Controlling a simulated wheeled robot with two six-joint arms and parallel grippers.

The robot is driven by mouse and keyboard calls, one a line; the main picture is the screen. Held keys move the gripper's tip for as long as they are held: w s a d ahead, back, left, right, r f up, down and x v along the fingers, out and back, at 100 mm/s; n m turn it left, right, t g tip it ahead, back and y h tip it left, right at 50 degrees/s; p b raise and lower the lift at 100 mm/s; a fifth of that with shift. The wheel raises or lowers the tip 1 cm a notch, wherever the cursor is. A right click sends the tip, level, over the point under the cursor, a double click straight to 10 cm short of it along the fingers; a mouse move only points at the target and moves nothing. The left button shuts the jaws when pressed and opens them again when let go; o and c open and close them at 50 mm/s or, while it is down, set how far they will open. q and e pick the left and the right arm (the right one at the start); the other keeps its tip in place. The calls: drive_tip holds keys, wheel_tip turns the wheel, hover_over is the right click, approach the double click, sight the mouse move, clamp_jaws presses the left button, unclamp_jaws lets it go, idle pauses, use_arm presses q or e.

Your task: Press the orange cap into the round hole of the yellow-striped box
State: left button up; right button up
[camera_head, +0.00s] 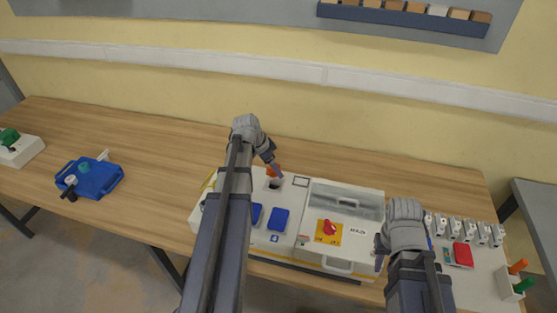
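The yellow-striped box (296,222) is a large white case on the table, with yellow striping along its edges. A dark round opening (274,184) shows near its top left. The orange cap (272,170) shows as a small orange patch just behind this opening, partly hidden by my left gripper (275,172). The gripper's fingertips are at the cap and point down; I cannot tell whether they are shut on it. My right gripper (380,246) is low over the right end of the box, partly hidden by its own wrist. I cannot see its finger gap.
The box also bears blue covers (278,219), a red knob (329,227) on a yellow plate and a clear lid (346,200). A panel with a red block (463,254) is to the right. A blue case (92,180) lies left. The table's back strip is clear.

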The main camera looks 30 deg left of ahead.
sight(271, 173)
use_arm(q)
drive_tip(key=shift+w+f, duration=0.1)
drive_tip(key=shift+f+b, duration=2.1)
drive_tip(key=shift+b, duration=0.1)
drive_tip(key=shift+f, duration=0.3)
drive_tip(key=shift+f+b, duration=0.5)
drive_tip(key=shift+b, duration=0.3)
drive_tip(key=shift+f, duration=0.1)
drive_tip(key=shift+f+b, duration=0.3)
drive_tip(key=shift+b, duration=0.1)
drive_tip(key=o, duration=1)
drive_tip(key=shift+r, duration=0.15)
drive_tip(key=o, duration=0.4)
drive_tip(key=shift+c, duration=0.2)
